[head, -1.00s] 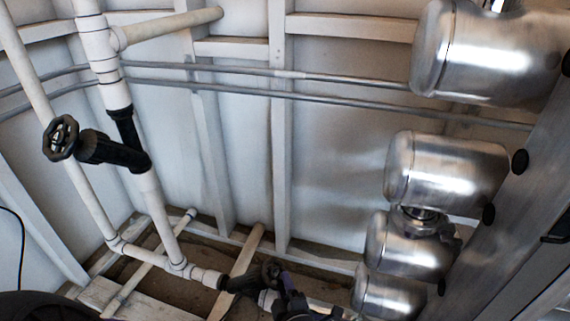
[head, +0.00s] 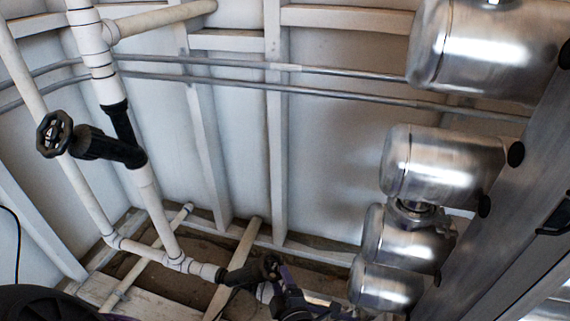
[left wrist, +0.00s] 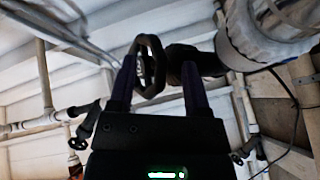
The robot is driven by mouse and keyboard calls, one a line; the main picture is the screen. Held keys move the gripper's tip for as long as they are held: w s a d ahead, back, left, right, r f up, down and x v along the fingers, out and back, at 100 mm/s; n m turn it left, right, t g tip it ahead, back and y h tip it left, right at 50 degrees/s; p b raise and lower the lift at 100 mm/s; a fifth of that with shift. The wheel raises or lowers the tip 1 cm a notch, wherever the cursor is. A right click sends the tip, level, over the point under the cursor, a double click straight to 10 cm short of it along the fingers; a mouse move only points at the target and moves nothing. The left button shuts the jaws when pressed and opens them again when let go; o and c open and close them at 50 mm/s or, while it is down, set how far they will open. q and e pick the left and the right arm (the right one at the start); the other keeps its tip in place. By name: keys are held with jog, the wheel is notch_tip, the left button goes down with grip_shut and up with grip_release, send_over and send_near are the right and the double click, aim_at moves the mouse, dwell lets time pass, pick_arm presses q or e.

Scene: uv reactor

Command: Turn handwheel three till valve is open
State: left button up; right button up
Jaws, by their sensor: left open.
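A black handwheel (head: 270,266) sits low in the head view, on a black valve (head: 240,275) in the white pipe run near the floor. My left gripper (head: 284,275) is just to the right of this wheel. In the left wrist view a black handwheel (left wrist: 147,66) stands between the purple fingers of the open gripper (left wrist: 159,62), nearer the left finger. I cannot tell whether a finger touches the rim. Another black handwheel (head: 54,135), on an upper black valve (head: 110,148), is at the left, away from the gripper. No number shows on either wheel. My right gripper is not in view.
White pipes (head: 98,65) rise at the left. Wooden beams (head: 235,260) cross the floor around the lower valve. Several shiny metal cylinders (head: 445,165) stick out at the right from a grey metal frame (head: 520,185). The space before the back wall is open.

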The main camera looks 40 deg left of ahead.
pick_arm(q)
jog(key=p+v, duration=0.1)
jog(key=v, duration=0.7)
jog(key=shift+s+d, duration=0.2)
jog(key=shift+d, duration=0.1)
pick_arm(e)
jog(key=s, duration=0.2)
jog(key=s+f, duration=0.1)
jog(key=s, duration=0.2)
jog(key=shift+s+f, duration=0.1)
pick_arm(q)
jog(key=shift+o, duration=0.2)
jog(key=shift+r, duration=0.1)
